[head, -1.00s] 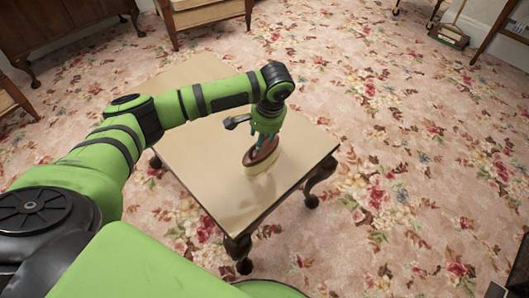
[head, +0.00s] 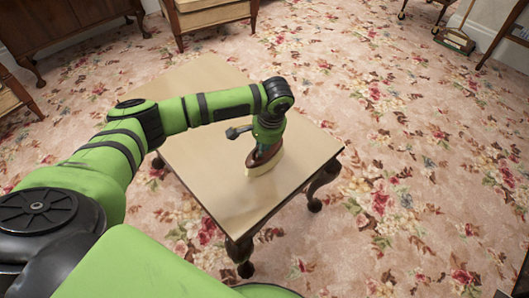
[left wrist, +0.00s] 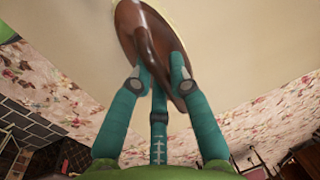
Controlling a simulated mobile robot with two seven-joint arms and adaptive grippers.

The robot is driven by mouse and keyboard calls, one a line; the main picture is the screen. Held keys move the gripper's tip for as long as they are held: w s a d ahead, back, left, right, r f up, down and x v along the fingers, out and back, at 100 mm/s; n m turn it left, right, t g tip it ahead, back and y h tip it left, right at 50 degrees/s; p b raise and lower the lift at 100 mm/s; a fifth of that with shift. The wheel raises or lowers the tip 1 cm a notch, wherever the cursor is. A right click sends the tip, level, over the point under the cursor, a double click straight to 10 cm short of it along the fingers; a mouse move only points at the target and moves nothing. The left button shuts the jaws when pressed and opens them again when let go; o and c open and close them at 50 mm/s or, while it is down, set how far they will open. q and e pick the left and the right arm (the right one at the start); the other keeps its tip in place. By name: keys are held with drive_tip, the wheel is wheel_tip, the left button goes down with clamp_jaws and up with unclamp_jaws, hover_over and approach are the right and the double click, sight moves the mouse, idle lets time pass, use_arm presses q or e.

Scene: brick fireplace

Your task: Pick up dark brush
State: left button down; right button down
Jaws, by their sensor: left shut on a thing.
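The dark brush (head: 264,163) has a reddish-brown back and a pale bristle edge. It is at the small wooden table's top (head: 205,95), near the right side; I cannot tell whether it still touches the surface. My left gripper (head: 265,150) comes down on it from above and is shut on it. In the left wrist view the brush (left wrist: 133,28) shows its glossy brown back and raised grip, with the teal fingers of the left gripper (left wrist: 160,72) closed around the grip. My right gripper is not in view.
The table has curved dark legs (head: 318,185) and its top is otherwise bare. Floral carpet (head: 420,170) surrounds it with open floor to the right. Wooden furniture (head: 205,15) stands at the back, and a dustpan-like object (head: 455,40) is at the back right.

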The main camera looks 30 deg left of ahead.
use_arm(q)
drive_tip(key=shift+r, duration=0.1)
